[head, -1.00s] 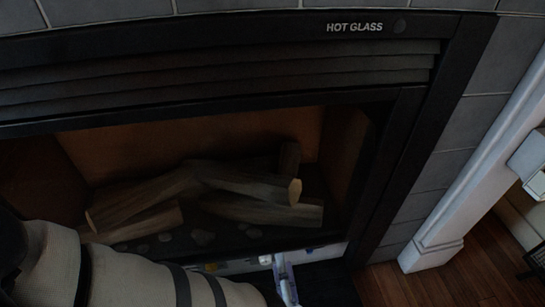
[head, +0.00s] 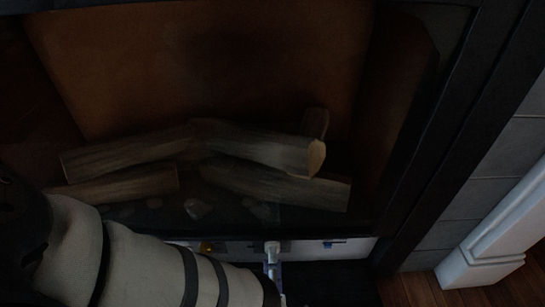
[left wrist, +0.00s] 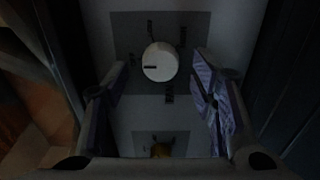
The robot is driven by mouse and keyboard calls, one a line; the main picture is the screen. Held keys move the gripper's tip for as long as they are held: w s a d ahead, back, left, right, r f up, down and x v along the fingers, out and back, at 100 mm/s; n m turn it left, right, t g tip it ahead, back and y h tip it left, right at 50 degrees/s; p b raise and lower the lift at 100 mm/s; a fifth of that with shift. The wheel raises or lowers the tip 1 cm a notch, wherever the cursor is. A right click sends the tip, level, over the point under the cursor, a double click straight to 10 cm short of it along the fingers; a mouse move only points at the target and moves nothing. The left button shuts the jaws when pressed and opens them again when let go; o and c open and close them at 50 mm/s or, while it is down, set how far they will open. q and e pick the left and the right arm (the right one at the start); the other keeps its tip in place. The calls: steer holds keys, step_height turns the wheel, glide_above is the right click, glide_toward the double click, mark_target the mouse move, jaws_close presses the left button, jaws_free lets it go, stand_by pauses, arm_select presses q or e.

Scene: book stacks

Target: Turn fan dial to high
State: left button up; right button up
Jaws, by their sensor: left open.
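A round white dial (left wrist: 159,62) with a short dark mark at its left side sits on a grey label plate, whose lettering is too small to read. In the head view this dial (head: 271,247) is on the white strip below the fireplace glass. My left gripper (left wrist: 160,75) is open, its two fingers on either side of the dial; I cannot tell whether they touch it. In the head view my left gripper (head: 273,268) is mostly hidden by the arm. My right gripper is not in view.
A brass-coloured knob (head: 207,247) sits left of the white dial, on its own plate. Logs (head: 255,150) lie in the firebox above the strip. A dark frame edge (head: 455,130) and white trim (head: 500,235) stand at the right.

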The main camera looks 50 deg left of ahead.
arm_select(q)
steer(key=shift+x, duration=0.9)
steer(key=c, duration=1.2)
steer(key=shift+o, duration=0.2)
steer(key=shift+m, duration=3.4)
